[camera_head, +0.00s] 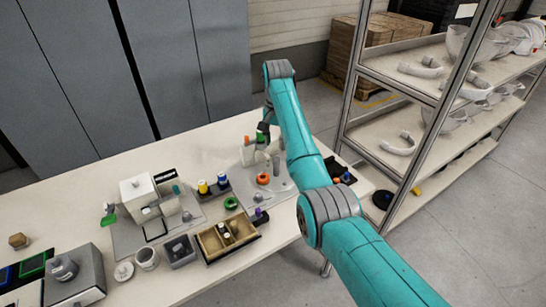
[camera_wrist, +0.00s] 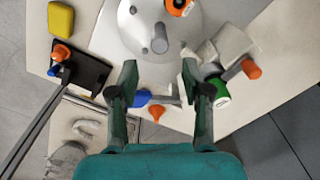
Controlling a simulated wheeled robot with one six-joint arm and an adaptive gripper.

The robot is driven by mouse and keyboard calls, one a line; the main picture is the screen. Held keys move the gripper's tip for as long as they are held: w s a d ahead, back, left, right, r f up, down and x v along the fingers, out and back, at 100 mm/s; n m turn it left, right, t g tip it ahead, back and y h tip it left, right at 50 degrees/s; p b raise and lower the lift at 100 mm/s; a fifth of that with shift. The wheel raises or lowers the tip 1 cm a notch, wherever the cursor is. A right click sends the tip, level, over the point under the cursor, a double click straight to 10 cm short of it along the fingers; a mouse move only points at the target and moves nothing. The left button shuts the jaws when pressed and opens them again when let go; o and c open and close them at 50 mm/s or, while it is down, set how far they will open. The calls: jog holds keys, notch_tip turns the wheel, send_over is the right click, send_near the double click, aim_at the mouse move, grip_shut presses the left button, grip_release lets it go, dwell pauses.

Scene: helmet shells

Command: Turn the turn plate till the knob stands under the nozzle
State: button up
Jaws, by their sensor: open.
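The turn plate (camera_wrist: 185,30) is a pale grey round disc at the top of the wrist view, cut off by the frame edge. A grey upright peg, which looks like the knob (camera_wrist: 159,40), stands on its near part. An orange ring (camera_wrist: 178,6) lies farther back on it. My gripper (camera_wrist: 159,80) is open, its two fingers apart and nothing between their tips; the knob shows beyond the gap. A grey block (camera_wrist: 232,42) with orange and green parts stands right of the plate. I cannot tell which part is the nozzle. In the head view my arm hides part of this station (camera_head: 280,192).
Blue (camera_wrist: 142,97) and orange (camera_wrist: 157,114) pieces lie below the fingertips in the wrist view. A dark tray (camera_wrist: 88,72) is at left. In the head view, a wooden box (camera_head: 252,236) and a white machine (camera_head: 138,190) stand left on the table; a shelf rack (camera_head: 405,165) is right.

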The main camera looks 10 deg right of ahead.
aim_at(276, 159)
notch_tip(276, 159, down, 11)
jog(key=shift+r, duration=0.2)
dwell(0.3)
grip_shut()
